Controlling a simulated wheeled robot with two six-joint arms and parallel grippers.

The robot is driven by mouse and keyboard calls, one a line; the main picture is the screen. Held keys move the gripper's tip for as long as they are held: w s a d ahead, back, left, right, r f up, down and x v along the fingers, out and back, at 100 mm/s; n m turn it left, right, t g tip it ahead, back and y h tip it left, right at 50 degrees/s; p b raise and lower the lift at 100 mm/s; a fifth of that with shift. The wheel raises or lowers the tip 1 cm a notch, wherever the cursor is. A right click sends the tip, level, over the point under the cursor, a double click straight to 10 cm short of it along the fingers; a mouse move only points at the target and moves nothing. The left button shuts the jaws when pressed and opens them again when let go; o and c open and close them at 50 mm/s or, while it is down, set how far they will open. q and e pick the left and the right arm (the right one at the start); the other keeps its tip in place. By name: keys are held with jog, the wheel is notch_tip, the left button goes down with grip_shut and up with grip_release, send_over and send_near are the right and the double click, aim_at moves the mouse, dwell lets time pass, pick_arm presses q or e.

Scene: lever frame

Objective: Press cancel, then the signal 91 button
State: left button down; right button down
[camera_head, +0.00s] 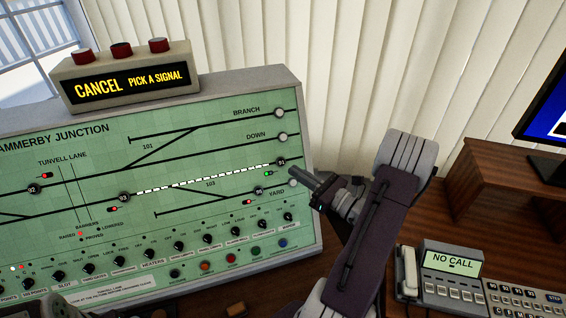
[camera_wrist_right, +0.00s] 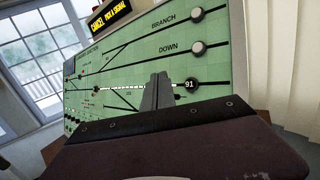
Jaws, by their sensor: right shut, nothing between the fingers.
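The green signal panel (camera_head: 90,170) fills the left and middle of the head view. The signal 91 button (camera_head: 281,161) is a round black knob at the right end of the white-dashed track line; the right wrist view shows it labelled 91 (camera_wrist_right: 191,85). The display box (camera_head: 130,82) on top reads "CANCEL PICK A SIGNAL". I cannot read which button is cancel. My right gripper (camera_head: 296,173) is shut and empty, its tips close to the panel just below and right of button 91. Its closed fingers also show in the right wrist view (camera_wrist_right: 157,92), left of 91. A grey part at the bottom left may be my left arm.
Coloured buttons, including a red one (camera_head: 231,258), line the panel's lower edge below black rotary knobs. Round white knobs (camera_head: 281,112) end the Branch and Down lines. A phone (camera_head: 450,275) reading "NO CALL" and a monitor (camera_head: 545,105) stand at the right.

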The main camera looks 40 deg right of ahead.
aim_at(281, 162)
jog(key=w+d+f+b, duration=0.1)
jog(key=w+f+b, duration=0.2)
jog(key=w, duration=0.4)
jog(key=shift+d+f, duration=0.2)
jog(key=shift+f, duration=0.2)
jog(key=shift+w, duration=0.1)
dwell(1.5)
jog(key=shift+w+d+f, duration=0.15)
jog(key=shift+w+f, duration=0.05)
jog(key=shift+w, duration=0.15)
jog(key=shift+w+d+f+b, duration=0.15)
jog(key=shift+w+f+b, duration=0.05)
jog(key=shift+w+b, duration=0.2)
dwell(0.7)
jog(key=shift+s, duration=0.15)
jog(key=shift+s+a+r+p, duration=0.25)
jog(key=shift+s+r+p, duration=0.15)
jog(key=shift+s, duration=0.25)
